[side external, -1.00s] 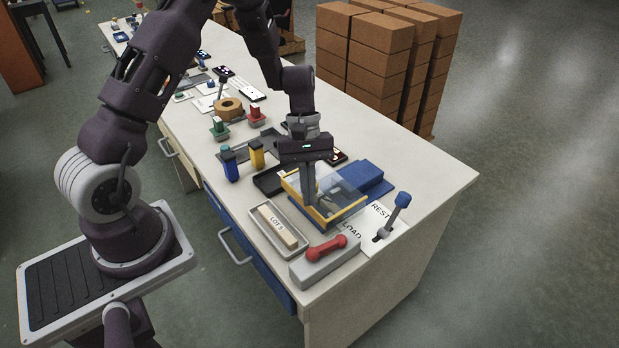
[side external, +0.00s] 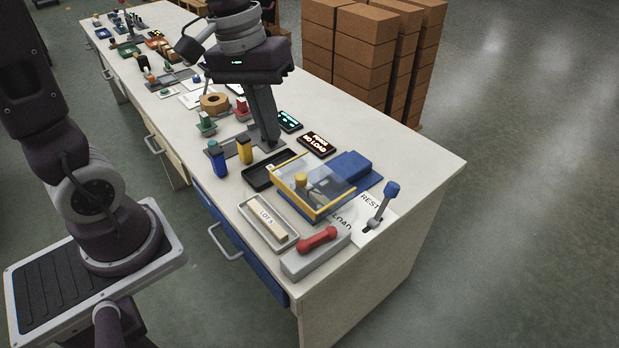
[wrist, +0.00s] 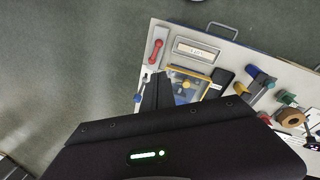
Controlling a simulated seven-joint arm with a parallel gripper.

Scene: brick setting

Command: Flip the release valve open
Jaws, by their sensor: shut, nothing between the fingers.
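A red handle (side external: 318,238) lies along the top of a grey block (side external: 317,258) at the near corner of the bench; it also shows in the wrist view (wrist: 156,50). A lever with a blue knob (side external: 391,189) leans up from a white plate marked REST and LOAD (side external: 366,207). Which of these is the release valve is not labelled. My gripper (side external: 270,145) is shut and empty, raised over the bench behind the yellow-edged clear box, apart from the handle and the lever. The shut fingers also show in the wrist view (wrist: 155,90).
Blue (side external: 218,163) and yellow (side external: 245,150) posts stand left of my gripper.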

